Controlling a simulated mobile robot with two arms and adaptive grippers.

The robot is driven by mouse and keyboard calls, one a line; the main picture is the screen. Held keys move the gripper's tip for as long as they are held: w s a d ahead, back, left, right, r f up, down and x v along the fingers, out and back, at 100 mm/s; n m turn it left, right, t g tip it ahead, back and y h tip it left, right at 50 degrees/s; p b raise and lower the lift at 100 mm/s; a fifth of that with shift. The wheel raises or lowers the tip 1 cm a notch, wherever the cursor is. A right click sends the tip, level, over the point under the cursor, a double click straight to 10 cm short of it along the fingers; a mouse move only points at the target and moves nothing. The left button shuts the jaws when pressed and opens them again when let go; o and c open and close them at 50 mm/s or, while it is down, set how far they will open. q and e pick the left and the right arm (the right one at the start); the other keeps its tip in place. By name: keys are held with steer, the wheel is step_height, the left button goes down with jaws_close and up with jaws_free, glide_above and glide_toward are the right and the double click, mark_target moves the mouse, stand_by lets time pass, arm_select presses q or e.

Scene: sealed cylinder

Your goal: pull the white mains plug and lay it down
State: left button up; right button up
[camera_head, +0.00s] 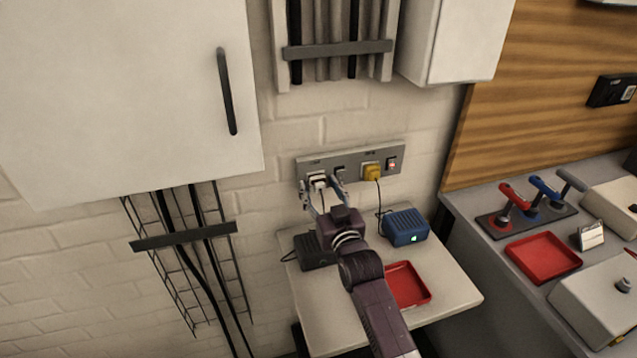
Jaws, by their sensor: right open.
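The white mains plug (318,181) sits in the left socket of the grey socket panel (332,170) on the brick wall. My right gripper (324,186) is at the plug with its fingers apart, one on each side of it. The gripper is open; whether a finger touches the plug cannot be told. A dark cord runs down from the plug and is partly hidden behind my gripper. My left gripper is not in view.
A yellow plug (371,172) and a red-lit switch (392,163) are on the panel's right. Below, a small table (456,291) holds a black box (308,250), a blue box (404,228) and a red tray (424,297). A white cabinet (130,90) hangs left.

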mark_target(320, 189)
stand_by(0.8)
steer(key=shift+c, duration=0.2)
jaws_close()
steer(key=shift+s+d+p, duration=0.1)
steer(key=shift+s+p, duration=0.25)
steer(key=shift+p, duration=0.2)
steer(key=shift+p+v, duration=1.95)
steer(key=shift+v, duration=0.75)
